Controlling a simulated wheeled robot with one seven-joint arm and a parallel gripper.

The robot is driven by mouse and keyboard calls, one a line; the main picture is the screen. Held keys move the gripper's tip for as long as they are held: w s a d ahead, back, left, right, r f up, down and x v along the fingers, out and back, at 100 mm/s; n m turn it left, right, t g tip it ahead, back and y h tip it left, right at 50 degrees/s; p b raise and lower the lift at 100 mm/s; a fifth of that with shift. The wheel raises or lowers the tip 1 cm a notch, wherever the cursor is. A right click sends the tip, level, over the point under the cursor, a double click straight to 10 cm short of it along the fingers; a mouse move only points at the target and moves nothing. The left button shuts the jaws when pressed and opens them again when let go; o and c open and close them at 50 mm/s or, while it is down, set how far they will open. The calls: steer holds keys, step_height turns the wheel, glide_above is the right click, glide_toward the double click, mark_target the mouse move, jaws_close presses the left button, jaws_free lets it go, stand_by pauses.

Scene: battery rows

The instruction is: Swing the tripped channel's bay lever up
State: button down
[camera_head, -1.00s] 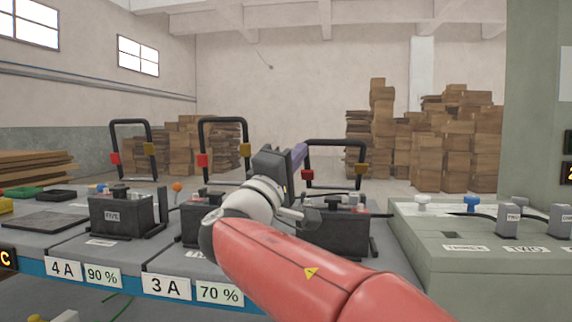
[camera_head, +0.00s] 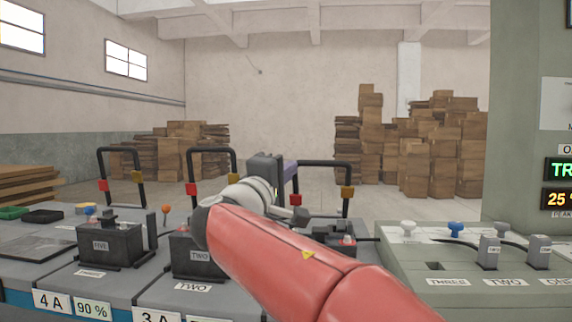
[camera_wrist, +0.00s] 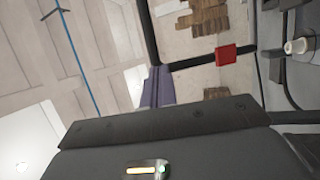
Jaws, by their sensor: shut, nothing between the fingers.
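Three black U-shaped bay levers with red and yellow blocks stand behind the battery bays: a left lever (camera_head: 121,149), a middle lever (camera_head: 212,150) and a right lever (camera_head: 325,163), whose top bar sits lower in the picture. My gripper (camera_head: 291,172), with purple fingers, is shut and empty at the right lever's left side. In the wrist view the purple fingers (camera_wrist: 157,88) lie close beside a black bar; contact is unclear. A red block (camera_wrist: 228,54) is on another bar there. A screen (camera_head: 562,168) at the right edge shows green letters "TR", cut off.
Battery FIVE (camera_head: 110,245) sits in bay THREE, and battery TWO (camera_head: 193,259) in bay TWO. My arm hides much of the right bay. A grey-green console (camera_head: 470,265) with plugs stands at the right. Box stacks are far behind.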

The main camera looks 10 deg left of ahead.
steer(key=w+r+p, duration=0.1)
steer(key=w+r, duration=0.2)
steer(key=w, duration=0.2)
steer(key=shift+w+r+p, duration=0.25)
steer(key=shift+r+p, duration=0.05)
steer(key=shift+r, duration=0.05)
steer(key=shift+d, duration=0.1)
stand_by(0.4)
